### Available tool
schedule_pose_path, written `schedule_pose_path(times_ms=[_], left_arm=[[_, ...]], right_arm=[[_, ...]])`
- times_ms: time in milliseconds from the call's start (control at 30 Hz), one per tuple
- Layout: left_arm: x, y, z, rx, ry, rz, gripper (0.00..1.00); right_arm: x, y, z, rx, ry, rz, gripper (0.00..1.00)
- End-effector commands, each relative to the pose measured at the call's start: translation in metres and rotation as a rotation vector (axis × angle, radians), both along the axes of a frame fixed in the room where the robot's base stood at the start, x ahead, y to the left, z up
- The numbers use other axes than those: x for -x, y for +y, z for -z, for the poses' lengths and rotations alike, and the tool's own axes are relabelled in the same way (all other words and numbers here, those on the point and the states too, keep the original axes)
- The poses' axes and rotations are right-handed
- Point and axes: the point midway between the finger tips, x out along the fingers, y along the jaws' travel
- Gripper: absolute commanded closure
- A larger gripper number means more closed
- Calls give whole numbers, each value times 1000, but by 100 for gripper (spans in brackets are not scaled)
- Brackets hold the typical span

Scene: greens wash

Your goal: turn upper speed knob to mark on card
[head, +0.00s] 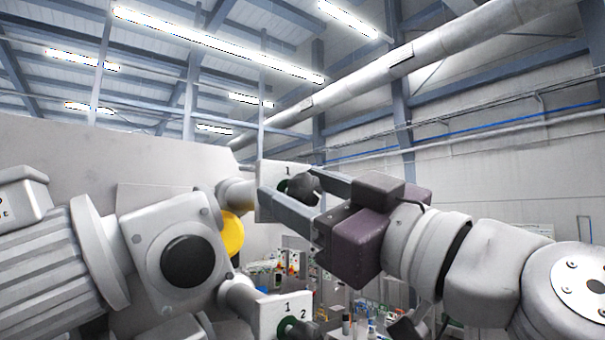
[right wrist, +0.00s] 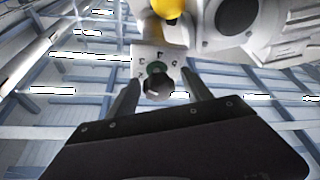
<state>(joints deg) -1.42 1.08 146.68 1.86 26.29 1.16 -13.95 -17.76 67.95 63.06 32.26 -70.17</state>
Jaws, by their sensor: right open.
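The upper speed knob (head: 303,188) is dark, on a white plate (head: 266,172) with a "1" and a green ring, at the centre of the head view. The knob also shows in the right wrist view (right wrist: 158,86), in front of its numbered plate (right wrist: 143,52). My right gripper (head: 288,184) is open, its two fingers on either side of the knob, with gaps beside it in the right wrist view (right wrist: 160,80). Whether either finger touches it, I cannot tell. The knob's exact pointing is unclear. I can make out no separate card. My left gripper is out of view.
A lower plate (head: 268,318) marked 1 and 2 carries another dark knob (head: 297,329). A big grey machine housing with a motor (head: 50,250) and a yellow disc (head: 231,235) stand at left. Cluttered shop equipment lies far behind, below.

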Motion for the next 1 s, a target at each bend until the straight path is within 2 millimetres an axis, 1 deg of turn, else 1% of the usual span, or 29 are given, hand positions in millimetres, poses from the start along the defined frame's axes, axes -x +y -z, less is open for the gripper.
schedule_pose_path(times_ms=[133,167,200,267,300,333,367,667,1000], left_arm=[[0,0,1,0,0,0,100],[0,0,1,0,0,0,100],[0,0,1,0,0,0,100],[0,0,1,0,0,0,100],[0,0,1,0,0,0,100],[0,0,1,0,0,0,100],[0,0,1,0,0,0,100],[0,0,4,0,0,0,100],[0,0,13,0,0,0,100]], right_arm=[[0,0,1,-1,-1,0,42],[0,0,1,-1,-1,0,47],[0,0,1,-1,-1,0,59],[0,0,1,-1,-1,0,75],[0,0,0,-1,-1,0,86],[1,0,0,-1,-1,0,95],[1,0,0,-1,-1,0,100],[2,0,0,-32,20,-4,100],[3,1,-1,-214,144,-5,100]])
